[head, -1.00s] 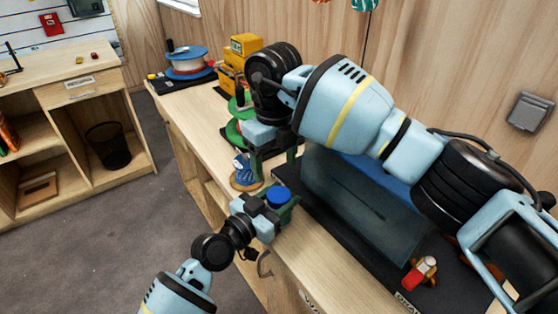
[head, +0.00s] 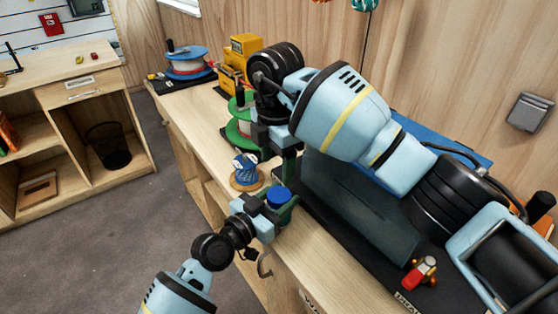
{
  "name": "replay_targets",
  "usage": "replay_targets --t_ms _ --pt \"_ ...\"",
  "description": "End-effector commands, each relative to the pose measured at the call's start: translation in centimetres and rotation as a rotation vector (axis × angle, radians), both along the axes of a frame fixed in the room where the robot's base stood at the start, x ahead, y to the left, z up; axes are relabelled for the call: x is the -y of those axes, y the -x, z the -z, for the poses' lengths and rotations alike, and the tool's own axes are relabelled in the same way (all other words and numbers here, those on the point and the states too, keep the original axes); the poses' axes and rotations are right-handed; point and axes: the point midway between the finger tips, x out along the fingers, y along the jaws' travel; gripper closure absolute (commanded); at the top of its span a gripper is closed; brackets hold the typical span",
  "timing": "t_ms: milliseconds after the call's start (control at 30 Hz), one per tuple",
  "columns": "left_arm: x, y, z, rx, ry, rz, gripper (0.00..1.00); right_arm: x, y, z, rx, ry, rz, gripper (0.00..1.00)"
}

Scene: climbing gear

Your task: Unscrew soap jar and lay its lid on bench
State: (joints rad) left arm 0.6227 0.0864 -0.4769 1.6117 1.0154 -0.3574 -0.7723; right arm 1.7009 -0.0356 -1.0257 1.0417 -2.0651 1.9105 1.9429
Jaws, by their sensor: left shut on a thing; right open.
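The soap jar shows as a round blue lid (head: 278,195) at the front edge of the bench (head: 330,262). The jar's body is mostly hidden by my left gripper (head: 274,208), which is shut on the jar and holds it upright from the left. My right gripper (head: 284,168) is open, pointing down just behind and above the lid. It looks apart from the lid, and its fingers partly overlap each other in this view.
A blue-and-white spool (head: 246,170) stands left of my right gripper, with a green spool (head: 238,132) behind it. A red-handled item (head: 420,272) lies near the mat's front. Bare bench shows along the front.

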Motion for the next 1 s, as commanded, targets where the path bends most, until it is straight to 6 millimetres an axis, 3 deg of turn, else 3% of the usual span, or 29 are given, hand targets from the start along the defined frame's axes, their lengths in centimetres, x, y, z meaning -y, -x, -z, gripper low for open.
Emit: replay_targets --t_ms 400,600,800,1000 --pt "-0.01 0.00 0.04 -0.001 -0.001 0.000 1.00 0.26 0.00 0.18 -0.007 -0.006 0.705 0.33" --pt "-0.01 0.00 0.04 -0.001 -0.001 0.000 1.00 0.42 0.01 0.26 -0.011 -0.006 0.967 0.33" --pt "-0.01 0.01 0.04 -0.001 -0.001 0.000 1.00 0.51 -0.02 0.29 -0.010 -0.006 1.092 0.33" --pt "-0.01 0.01 0.05 -0.001 -0.001 0.000 1.00 0.51 -0.03 0.32 -0.010 -0.005 1.110 0.33"
